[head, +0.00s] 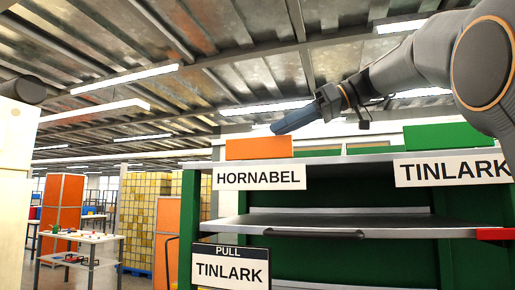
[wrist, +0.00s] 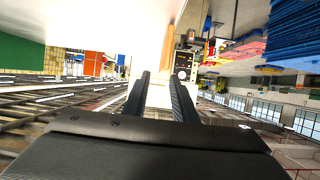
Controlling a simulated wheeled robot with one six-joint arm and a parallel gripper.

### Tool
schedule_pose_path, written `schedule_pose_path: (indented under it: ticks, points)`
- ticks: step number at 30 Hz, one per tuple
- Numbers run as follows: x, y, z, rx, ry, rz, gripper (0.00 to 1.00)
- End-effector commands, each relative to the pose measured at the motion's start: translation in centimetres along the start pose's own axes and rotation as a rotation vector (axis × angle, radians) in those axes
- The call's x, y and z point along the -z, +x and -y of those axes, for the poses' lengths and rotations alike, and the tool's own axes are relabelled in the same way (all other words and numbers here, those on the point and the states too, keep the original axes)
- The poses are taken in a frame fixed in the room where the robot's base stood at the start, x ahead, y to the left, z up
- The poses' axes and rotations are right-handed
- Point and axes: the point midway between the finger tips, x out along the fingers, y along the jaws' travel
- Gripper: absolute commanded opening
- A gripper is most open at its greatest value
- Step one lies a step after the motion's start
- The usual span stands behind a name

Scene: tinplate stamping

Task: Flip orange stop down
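An orange plate (head: 258,148), which looks like the orange stop, stands upright on the top edge of the green rack, above the HORNABEL sign (head: 259,178). My gripper (head: 277,128) is in the air just above the plate's upper right edge in the head view. Its fingers point left and slightly down. I cannot tell how far apart in depth they are. In the wrist view my gripper's two dark fingers (wrist: 160,78) are apart with nothing between them. I cannot pick out the orange plate for sure in the wrist view.
A green plate (head: 450,136) stands above the right TINLARK sign (head: 451,169). The rack has a shelf (head: 350,222) with a dark handle and a red piece (head: 495,234) at its right. A PULL TINLARK sign (head: 230,268) is lower left. Air left of the rack is clear.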

Motion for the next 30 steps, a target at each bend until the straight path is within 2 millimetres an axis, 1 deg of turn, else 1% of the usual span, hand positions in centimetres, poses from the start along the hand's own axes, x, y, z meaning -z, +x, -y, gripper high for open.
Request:
schedule_pose_path:
  ticks: [4,9,13,18,26,30]
  points:
    - [0.4,2.3,0.5,0.011,-0.003,0.0,0.25]
    - [0.4,5.1,0.6,0.013,-0.003,0.0,0.25]
    - [0.3,6.6,0.5,0.012,-0.003,0.001,0.25]
    - [0.2,7.5,0.3,0.008,-0.002,0.001,0.25]
    - [0.1,7.5,0.2,0.006,-0.002,0.001,0.25]
    - [0.1,7.5,0.2,0.005,-0.002,0.001,0.01]
